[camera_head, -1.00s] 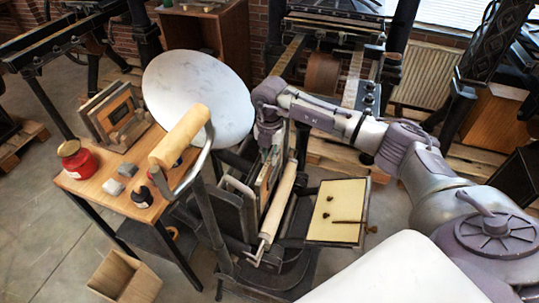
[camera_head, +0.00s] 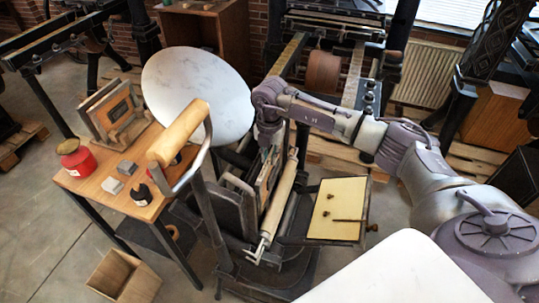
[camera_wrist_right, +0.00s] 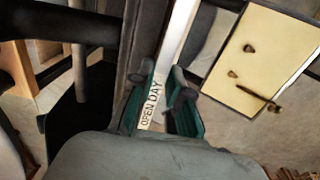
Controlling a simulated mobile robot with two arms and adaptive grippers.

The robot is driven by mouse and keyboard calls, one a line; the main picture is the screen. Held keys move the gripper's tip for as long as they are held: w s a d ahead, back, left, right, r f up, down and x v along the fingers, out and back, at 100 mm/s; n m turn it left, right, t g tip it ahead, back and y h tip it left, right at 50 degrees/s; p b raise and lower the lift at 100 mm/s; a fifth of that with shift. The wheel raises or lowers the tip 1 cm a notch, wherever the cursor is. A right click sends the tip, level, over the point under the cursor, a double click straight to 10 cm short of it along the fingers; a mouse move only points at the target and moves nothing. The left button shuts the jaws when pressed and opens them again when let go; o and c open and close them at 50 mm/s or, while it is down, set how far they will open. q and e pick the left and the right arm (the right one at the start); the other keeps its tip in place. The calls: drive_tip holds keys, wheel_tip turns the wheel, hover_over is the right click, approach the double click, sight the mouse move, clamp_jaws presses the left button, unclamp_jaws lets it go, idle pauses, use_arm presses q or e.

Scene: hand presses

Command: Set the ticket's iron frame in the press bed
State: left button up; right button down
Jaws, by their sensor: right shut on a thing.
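My right gripper (camera_head: 266,152) reaches down into the hand press (camera_head: 226,212), beside its upright bed. It is shut on an iron frame (camera_head: 266,183) that stands on edge there. In the wrist view, the two teal fingers of this gripper (camera_wrist_right: 160,108) stand either side of the frame's face, which carries a strip lettered "OPEN DAY" (camera_wrist_right: 150,104). The frame is at or very close to the bed; I cannot tell whether it is fully seated, as its lower edge is hidden. No ticket can be made out. My left gripper is out of view.
A pale roller (camera_head: 278,206) lies just right of the frame. The cream-topped board (camera_head: 338,209) juts out further right. A white disc (camera_head: 198,96) and wooden-handled lever (camera_head: 179,135) stand left. The side table (camera_head: 92,184) holds a rack (camera_head: 112,112) and red pot (camera_head: 76,160).

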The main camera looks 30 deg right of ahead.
idle(0.4)
drive_tip(key=c, duration=1)
unclamp_jaws()
drive_tip(key=shift+f, duration=0.15)
drive_tip(key=shift+o, duration=0.2)
drive_tip(key=shift+r+p, duration=1.55)
drive_tip(key=shift+r, duration=0.8)
